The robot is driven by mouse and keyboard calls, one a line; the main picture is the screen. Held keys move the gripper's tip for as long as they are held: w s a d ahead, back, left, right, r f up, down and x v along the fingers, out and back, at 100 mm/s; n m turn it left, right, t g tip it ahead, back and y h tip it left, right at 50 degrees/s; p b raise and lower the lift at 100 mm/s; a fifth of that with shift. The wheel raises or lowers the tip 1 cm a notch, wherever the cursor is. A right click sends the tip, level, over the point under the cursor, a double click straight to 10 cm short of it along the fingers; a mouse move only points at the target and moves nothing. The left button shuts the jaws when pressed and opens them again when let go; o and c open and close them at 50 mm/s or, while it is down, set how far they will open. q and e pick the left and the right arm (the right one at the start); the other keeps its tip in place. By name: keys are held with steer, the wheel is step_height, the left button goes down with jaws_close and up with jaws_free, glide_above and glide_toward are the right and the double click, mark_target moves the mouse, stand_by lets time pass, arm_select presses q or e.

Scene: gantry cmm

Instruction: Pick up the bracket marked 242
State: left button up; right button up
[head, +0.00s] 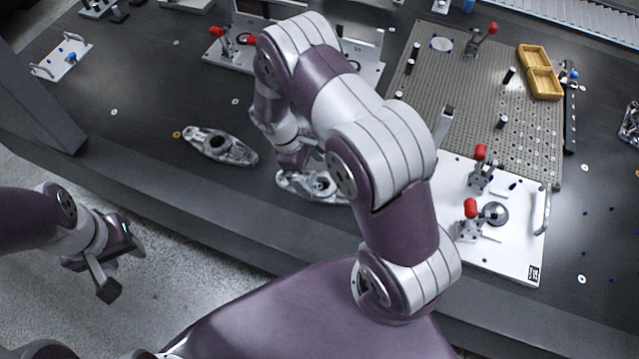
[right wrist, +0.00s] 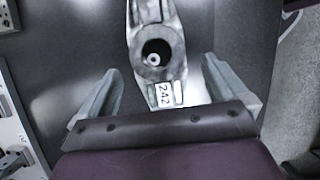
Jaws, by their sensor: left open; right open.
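The bracket marked 242 (right wrist: 158,50) is a grey metal part with a round bore and a white label reading 242, in the right wrist view. In the head view the bracket (head: 322,188) lies on the dark table, partly hidden by my right arm. My right gripper (right wrist: 168,85) is open, with one finger on each side of the bracket's labelled end. My left gripper (head: 118,268) is open and empty, over the floor in front of the table.
A white fixture plate (head: 510,248) with red-handled clamps stands right of my right arm. Another clamp fixture (head: 232,55) stands at the back. The table left of the second bracket is mostly clear.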

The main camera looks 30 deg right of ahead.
mark_target(321, 190)
steer(key=x, duration=0.6)
steer(key=shift+d+p, duration=0.25)
steer(key=shift+p, duration=0.05)
steer(key=shift+r, duration=0.1)
steer(key=c, duration=1.4)
